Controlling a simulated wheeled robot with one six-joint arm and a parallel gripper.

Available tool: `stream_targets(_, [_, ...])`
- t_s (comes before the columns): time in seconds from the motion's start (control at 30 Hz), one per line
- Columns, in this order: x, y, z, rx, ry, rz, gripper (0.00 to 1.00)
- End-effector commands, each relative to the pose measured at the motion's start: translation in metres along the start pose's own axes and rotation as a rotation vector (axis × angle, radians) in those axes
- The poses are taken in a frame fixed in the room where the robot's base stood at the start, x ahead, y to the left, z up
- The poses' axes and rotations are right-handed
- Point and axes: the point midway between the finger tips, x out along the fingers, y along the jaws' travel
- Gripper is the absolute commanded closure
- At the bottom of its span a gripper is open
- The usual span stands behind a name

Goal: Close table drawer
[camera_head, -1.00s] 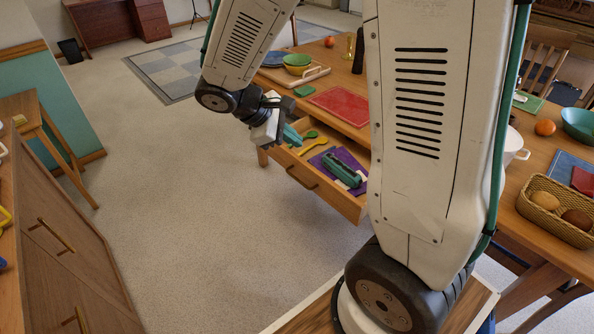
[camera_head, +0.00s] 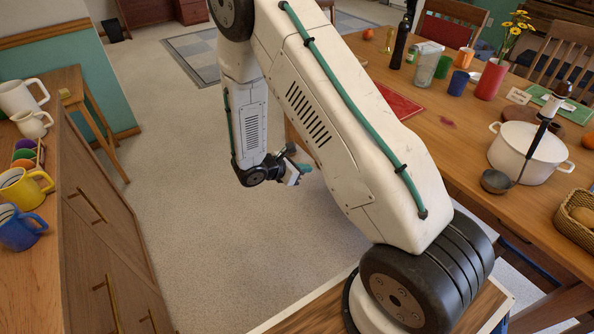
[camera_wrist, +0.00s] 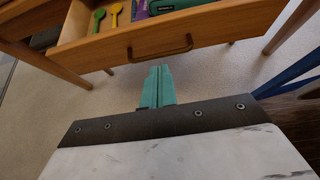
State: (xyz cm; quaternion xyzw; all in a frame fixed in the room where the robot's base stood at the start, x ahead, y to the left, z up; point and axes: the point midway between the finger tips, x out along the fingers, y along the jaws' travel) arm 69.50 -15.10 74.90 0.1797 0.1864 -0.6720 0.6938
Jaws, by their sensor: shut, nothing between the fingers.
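The table drawer (camera_wrist: 98,56) is open in the wrist view. Its wooden front with a dark bar handle (camera_wrist: 160,50) faces me. Inside lie a green spoon (camera_wrist: 97,18), a yellow spoon (camera_wrist: 115,14), something purple and a teal device (camera_wrist: 180,3), cut off by the frame's top. My gripper (camera_wrist: 160,70) is shut and empty, its teal fingers pointing at the drawer front just below the handle in the picture. I cannot tell whether they touch it. In the head view my gripper (camera_head: 304,169) is low over the floor; my arm hides the drawer.
The wooden table (camera_head: 455,135) carries a red board (camera_head: 400,100), a white pot (camera_head: 527,153), a ladle, cups and a bread basket (camera_head: 577,215). A wooden cabinet (camera_head: 85,215) with mugs stands at left. The carpet between cabinet and table is clear.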

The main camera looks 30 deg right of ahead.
Motion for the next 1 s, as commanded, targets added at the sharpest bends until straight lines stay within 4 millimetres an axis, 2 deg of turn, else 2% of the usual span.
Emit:
stream_targets(0.03, [0.012, -0.001, 0.000, 0.000, 0.000, -0.006, 1.00])
stream_targets(0.3, [0.068, 0.000, -0.001, 0.001, -0.001, -0.002, 1.00])
stream_targets(0.5, [0.096, 0.000, 0.013, 0.003, 0.000, -0.002, 1.00])
stream_targets(0.7, [0.107, 0.001, 0.019, 0.002, 0.000, 0.000, 1.00])
stream_targets(1.0, [0.107, 0.001, 0.019, 0.000, 0.000, 0.002, 1.00])
